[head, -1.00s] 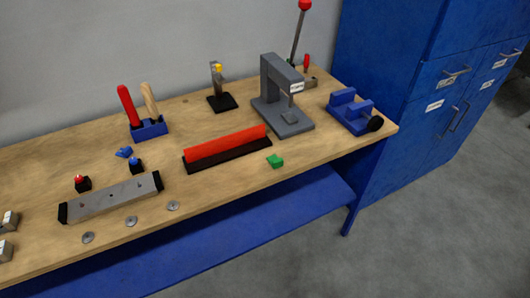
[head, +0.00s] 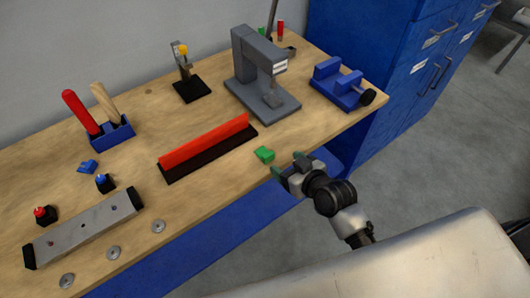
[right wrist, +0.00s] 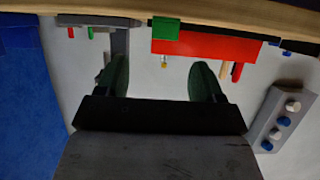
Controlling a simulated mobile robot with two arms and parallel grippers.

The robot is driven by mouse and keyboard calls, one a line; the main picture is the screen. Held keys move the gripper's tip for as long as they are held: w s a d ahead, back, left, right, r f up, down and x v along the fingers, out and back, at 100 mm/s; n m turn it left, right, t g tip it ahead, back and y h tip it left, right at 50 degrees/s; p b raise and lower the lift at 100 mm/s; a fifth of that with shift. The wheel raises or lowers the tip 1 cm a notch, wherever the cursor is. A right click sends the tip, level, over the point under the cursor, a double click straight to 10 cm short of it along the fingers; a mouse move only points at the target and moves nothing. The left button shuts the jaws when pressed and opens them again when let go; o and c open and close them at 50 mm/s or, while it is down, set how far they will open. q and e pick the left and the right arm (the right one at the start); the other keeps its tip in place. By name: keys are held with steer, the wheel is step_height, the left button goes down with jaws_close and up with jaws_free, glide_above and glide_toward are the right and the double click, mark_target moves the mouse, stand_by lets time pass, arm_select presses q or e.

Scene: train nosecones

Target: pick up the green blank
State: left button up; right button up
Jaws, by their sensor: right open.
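The green blank (head: 264,155) is a small block lying near the front edge of the wooden bench, right of the red strip on its black base. In the right wrist view, which looks upside down, the green blank (right wrist: 165,28) shows near the top, in front of the red strip. My right gripper (head: 289,166) is just off the bench's front edge, right of the blank and apart from it. In the wrist view its two green fingers (right wrist: 160,82) are spread with nothing between them. My left gripper is not in view.
The red strip (head: 205,140) lies left of the blank. A grey press (head: 262,85) and a blue vise (head: 340,86) stand behind it. A grey bar (head: 85,228) and several metal discs lie at the left. Bare bench (head: 225,178) surrounds the blank.

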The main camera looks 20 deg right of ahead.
mark_target(268, 154)
steer(key=x, duration=0.2)
steer(key=p+x, duration=0.1)
steer(key=x, duration=0.3)
steer(key=shift+s+a, duration=0.1)
steer(key=shift+a, duration=0.2)
steer(key=shift+w+a+f, duration=0.15)
steer(key=shift+w+f, duration=0.1)
steer(key=shift+w, duration=0.15)
steer(key=c, duration=1)
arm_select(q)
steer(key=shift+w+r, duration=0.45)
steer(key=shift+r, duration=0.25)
